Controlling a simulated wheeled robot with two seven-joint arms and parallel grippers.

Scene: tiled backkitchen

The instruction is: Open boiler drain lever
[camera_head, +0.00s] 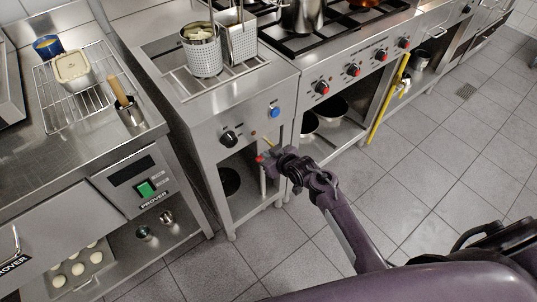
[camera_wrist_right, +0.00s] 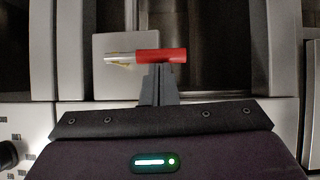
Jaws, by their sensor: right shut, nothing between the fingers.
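The boiler drain lever is a small handle with a red grip (camera_wrist_right: 164,55) and a bare silver stem to its left in the right wrist view. It lies level across the picture, in front of the pale cabinet panel. In the head view its red end (camera_head: 260,159) shows below the boiler front. My right gripper (camera_wrist_right: 157,72) is shut and empty. Its fingertips are at the lower edge of the red grip; I cannot tell whether they touch it. In the head view the right gripper (camera_head: 270,158) partly hides the lever. My left gripper is not in view.
The boiler unit (camera_head: 213,112) holds perforated baskets (camera_head: 202,52) and has a black knob (camera_head: 229,138). A steel table (camera_head: 60,165) stands left. Tiled floor is clear at right.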

